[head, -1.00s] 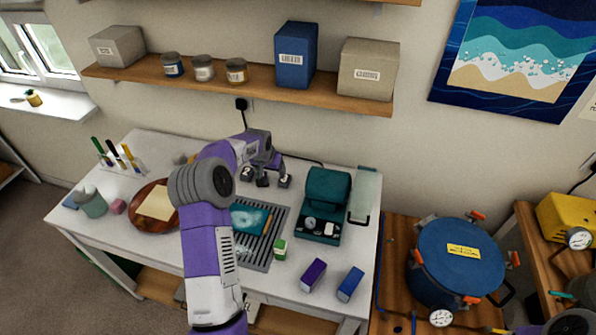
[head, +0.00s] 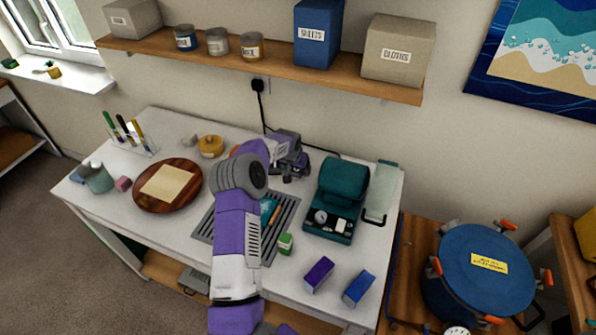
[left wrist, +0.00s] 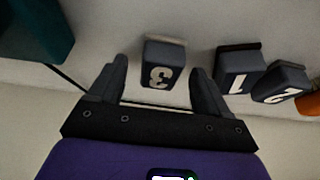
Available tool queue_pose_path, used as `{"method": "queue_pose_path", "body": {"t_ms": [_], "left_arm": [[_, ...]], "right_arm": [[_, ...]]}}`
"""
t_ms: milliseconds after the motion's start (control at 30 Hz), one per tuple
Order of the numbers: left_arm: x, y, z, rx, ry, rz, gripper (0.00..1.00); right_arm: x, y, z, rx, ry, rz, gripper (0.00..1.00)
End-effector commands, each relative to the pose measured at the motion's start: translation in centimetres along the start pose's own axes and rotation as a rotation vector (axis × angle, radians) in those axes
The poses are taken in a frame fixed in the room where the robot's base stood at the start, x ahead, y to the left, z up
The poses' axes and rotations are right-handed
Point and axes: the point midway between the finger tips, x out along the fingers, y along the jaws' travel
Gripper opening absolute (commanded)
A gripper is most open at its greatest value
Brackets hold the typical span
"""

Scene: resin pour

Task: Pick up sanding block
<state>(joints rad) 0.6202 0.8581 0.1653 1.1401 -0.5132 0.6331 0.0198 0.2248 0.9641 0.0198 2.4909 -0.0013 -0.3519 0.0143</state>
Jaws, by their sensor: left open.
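Several dark grey sanding blocks with white numbers show in the left wrist view. The block marked 3 (left wrist: 163,64) lies between the two fingertips of my open left gripper (left wrist: 157,78), with a gap on each side. The block marked 1 (left wrist: 240,74) and the block marked 2 (left wrist: 280,82) lie to the right, outside the fingers. In the head view my left gripper (head: 290,168) is at the back of the white table, left of the teal machine. There the arm and gripper largely hide the blocks. My right gripper is not in view.
The teal machine (head: 339,196) stands close to the right of the gripper. A yellow-orange round pot (head: 211,146) stands to its left. A wooden shelf (head: 280,80) hangs above the table's back.

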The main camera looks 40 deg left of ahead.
Motion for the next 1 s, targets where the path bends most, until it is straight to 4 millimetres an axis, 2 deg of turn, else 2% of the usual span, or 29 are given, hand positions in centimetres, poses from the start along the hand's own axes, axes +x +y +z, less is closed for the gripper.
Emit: {"method": "queue_pose_path", "body": {"t_ms": [100, 367, 767, 1000], "left_arm": [[1.15, -0.06, 0.03, -0.001, 0.000, -0.001, 0.78], [1.32, -0.07, 0.00, 0.000, 0.001, -0.001, 0.78], [1.31, -0.06, 0.01, 0.000, 0.000, -0.001, 0.19], [1.11, -0.06, -0.11, -0.001, 0.002, -0.001, 0.19]], "right_arm": [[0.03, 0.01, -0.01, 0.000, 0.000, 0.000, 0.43], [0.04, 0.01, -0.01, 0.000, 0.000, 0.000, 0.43], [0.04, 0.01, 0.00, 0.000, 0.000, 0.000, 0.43], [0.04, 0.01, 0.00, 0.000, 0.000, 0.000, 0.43]]}}
